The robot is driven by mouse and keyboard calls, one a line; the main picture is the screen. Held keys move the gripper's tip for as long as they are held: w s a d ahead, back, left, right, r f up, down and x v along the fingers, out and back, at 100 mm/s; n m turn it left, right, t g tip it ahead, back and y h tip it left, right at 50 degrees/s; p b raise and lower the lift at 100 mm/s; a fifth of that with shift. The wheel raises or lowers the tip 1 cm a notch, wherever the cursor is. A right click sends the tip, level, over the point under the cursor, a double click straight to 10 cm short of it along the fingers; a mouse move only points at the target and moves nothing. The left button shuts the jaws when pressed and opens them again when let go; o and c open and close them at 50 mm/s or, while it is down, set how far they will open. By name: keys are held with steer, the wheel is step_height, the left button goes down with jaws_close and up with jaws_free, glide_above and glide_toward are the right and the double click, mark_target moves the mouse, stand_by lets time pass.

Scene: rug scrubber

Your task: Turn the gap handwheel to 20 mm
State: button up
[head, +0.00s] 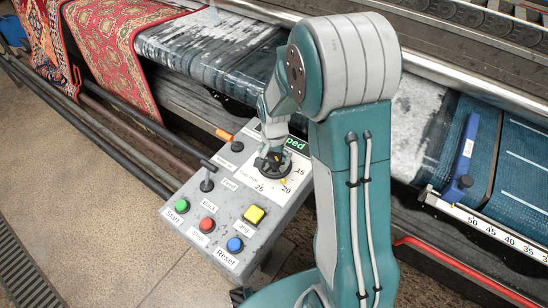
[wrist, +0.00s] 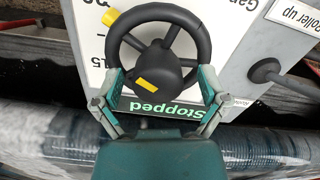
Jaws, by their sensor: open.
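The gap handwheel (wrist: 157,12) is a black spoked wheel on the grey control panel (head: 213,205). It has a yellow mark on its rim and a yellow label on its hub. In the head view the handwheel (head: 270,168) is partly hidden by my gripper (head: 272,150). The yellow rim mark (head: 283,182) sits close to the 20 on the printed scale; the exact reading cannot be told. In the wrist view my gripper (wrist: 160,78) is open, one finger on each side of the wheel's near rim. Whether the fingers touch the rim is unclear.
The panel bears a green button (head: 182,206), red button (head: 207,225), blue button (head: 235,244), yellow button (head: 254,214) and a black lever (head: 207,182). A black-knobbed lever (wrist: 264,70) stands right of the wheel. The display (wrist: 155,107) reads "Stopped". Rollers and rugs lie behind.

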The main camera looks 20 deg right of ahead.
mark_target(274, 156)
steer(key=shift+r, duration=0.15)
step_height(274, 156, up, 10)
steer(key=shift+w+r, duration=0.1)
steer(key=shift+r, duration=0.7)
steer(key=s+a+r+n+t, duration=0.1)
steer(key=s+r+n, duration=0.3)
steer(key=s, duration=0.6)
steer(key=s+a+r+n+t, duration=0.1)
steer(key=s+r+n+t, duration=0.2)
steer(key=s+r, duration=0.5)
steer(key=shift+s+a+r+n+t, duration=0.2)
steer(key=shift+s+r+n+t, duration=0.15)
steer(key=shift+s+t, duration=0.7)
